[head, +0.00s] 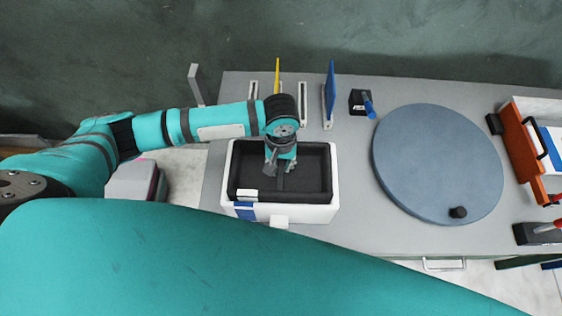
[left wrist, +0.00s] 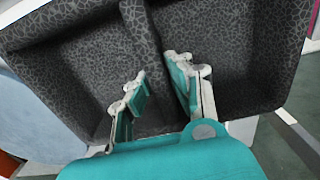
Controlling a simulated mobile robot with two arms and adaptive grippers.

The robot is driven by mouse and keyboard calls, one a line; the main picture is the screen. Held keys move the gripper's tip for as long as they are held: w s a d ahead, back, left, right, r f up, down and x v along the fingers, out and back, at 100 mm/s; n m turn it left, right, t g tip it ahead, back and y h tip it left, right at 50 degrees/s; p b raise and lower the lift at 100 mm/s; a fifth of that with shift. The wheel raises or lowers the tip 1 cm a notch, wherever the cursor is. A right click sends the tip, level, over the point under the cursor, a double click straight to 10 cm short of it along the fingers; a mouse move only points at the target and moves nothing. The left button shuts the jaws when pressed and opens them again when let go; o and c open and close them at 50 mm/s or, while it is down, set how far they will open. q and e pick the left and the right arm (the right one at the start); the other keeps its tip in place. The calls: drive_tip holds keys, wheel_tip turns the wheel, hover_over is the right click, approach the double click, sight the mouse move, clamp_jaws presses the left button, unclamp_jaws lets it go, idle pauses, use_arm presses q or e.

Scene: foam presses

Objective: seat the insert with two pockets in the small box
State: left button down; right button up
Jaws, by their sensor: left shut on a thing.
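The dark grey foam insert (head: 320,172) with two pockets is at the mouth of the white small box (head: 292,214). The box stands at the left front of the grey table. In the left wrist view the insert (left wrist: 225,45) fills the top, with a divider between its pockets. My left gripper (head: 278,178) points down into the insert and is shut on the divider; its fingers (left wrist: 156,72) lie either side of that wall. I cannot tell how deep the insert sits, as its underside is hidden. My right gripper is not in view.
A large blue-grey round disc (head: 438,162) lies right of the box on the table (head: 350,222). Behind the box are slotted holders with a yellow sheet (head: 278,75) and a blue sheet (head: 330,90). A black block with a blue handle (head: 361,103) stands beside them. Orange-framed things (head: 522,150) are far right.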

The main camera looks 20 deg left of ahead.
sight(281, 164)
use_arm(q)
drive_tip(key=shift+f+b, duration=1.55)
drive_tip(key=shift+f, duration=2.6)
drive_tip(key=c, duration=1.1)
unclamp_jaws()
drive_tip(key=shift+c, duration=0.2)
drive_tip(key=shift+r, duration=0.1)
wheel_tip(281, 164, up, 12)
drive_tip(key=shift+f, duration=0.1)
